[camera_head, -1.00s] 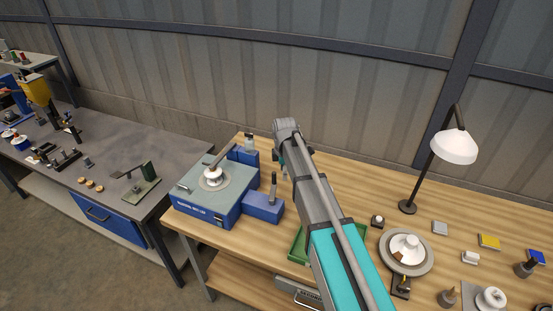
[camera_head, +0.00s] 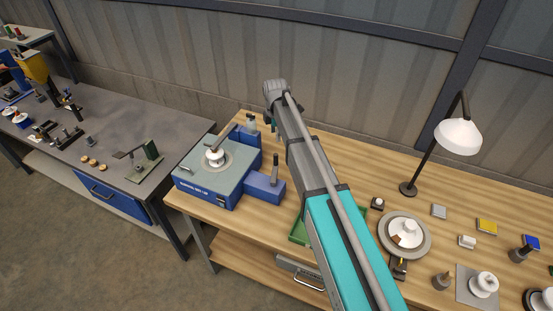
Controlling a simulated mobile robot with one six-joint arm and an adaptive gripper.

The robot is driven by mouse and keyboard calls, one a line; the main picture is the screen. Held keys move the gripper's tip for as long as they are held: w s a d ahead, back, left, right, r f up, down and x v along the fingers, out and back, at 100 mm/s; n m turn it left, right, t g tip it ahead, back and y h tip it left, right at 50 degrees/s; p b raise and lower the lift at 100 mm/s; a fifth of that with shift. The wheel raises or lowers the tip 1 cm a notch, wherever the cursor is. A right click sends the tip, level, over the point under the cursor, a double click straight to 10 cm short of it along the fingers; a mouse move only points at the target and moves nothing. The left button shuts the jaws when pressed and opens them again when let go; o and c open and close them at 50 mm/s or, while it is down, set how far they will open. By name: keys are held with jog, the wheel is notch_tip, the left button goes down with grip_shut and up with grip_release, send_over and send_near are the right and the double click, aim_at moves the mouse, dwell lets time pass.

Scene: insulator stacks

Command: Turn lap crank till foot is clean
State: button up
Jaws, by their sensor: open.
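The blue lap machine (camera_head: 208,197) stands at the left end of the wooden bench, with a grey top plate and a round disc. A white insulator (camera_head: 215,158) sits on the disc, with a grey bar reaching over it. A blue side box (camera_head: 265,187) juts out at its right, with an upright dark crank handle (camera_head: 275,168). The insulator's foot is hidden underneath. My arm rises from the lower right, and my gripper (camera_head: 270,122) hangs at its end, behind and above the crank. It is small and partly hidden; it is open and appears empty.
A green tray (camera_head: 299,234) lies partly behind my arm. A white-shaded lamp (camera_head: 458,136), a round turntable (camera_head: 424,244) with a white piece and several small parts are on the right. A grey bench (camera_head: 110,128) stands left. The corrugated wall is close behind.

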aim_at(276, 154)
jog(key=shift+f+b, duration=6.65)
jog(key=shift+f, duration=0.1)
grip_shut()
